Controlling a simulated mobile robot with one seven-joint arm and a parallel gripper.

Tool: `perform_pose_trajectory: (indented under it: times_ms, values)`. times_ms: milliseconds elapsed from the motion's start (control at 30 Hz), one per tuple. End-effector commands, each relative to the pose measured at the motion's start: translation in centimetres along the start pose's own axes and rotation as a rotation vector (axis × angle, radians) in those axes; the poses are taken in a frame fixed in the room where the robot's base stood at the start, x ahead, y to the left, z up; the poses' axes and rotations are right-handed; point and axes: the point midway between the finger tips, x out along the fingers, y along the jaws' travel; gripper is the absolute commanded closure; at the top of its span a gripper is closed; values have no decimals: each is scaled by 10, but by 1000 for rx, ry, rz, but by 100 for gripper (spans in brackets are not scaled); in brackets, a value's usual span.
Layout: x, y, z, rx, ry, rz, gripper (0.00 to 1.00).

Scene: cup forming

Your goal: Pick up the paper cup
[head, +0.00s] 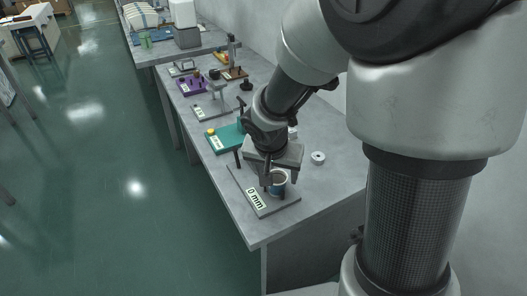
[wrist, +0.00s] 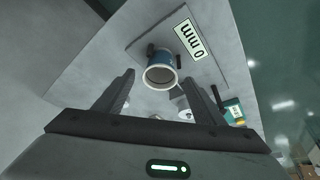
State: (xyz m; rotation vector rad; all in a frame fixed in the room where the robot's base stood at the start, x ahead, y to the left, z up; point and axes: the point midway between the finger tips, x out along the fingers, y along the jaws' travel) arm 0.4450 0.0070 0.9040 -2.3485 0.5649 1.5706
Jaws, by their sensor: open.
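The paper cup (head: 279,186) is blue with a white rim and an open mouth. It stands on a grey plate (head: 277,207) labelled "0 mm" near the table's front end. In the wrist view the cup (wrist: 162,73) shows its mouth towards me, just beyond the fingertips. My gripper (wrist: 160,84) is open, with one finger to each side of the cup's line and a gap around it. In the head view my gripper (head: 274,184) is close at the cup and partly covers it. I cannot tell whether a finger touches the cup.
A small white roll (head: 318,157) lies right of the plate. A teal fixture (head: 224,139) stands behind it on the left. Further back are a grey fixture (head: 212,108) and a purple fixture (head: 193,84). The wall bounds the table's right side; the floor at left is clear.

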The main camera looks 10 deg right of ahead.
Motion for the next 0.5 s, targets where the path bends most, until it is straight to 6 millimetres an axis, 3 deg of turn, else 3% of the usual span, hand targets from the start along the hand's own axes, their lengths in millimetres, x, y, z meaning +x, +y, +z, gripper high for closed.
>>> perform_pose_trajectory:
  times_ms: [100,367,500]
  values:
    - [13,0,0,0,0,1,36]
    - [14,0,-1,0,1,-1,36]
    - [14,0,0,0,1,-1,58]
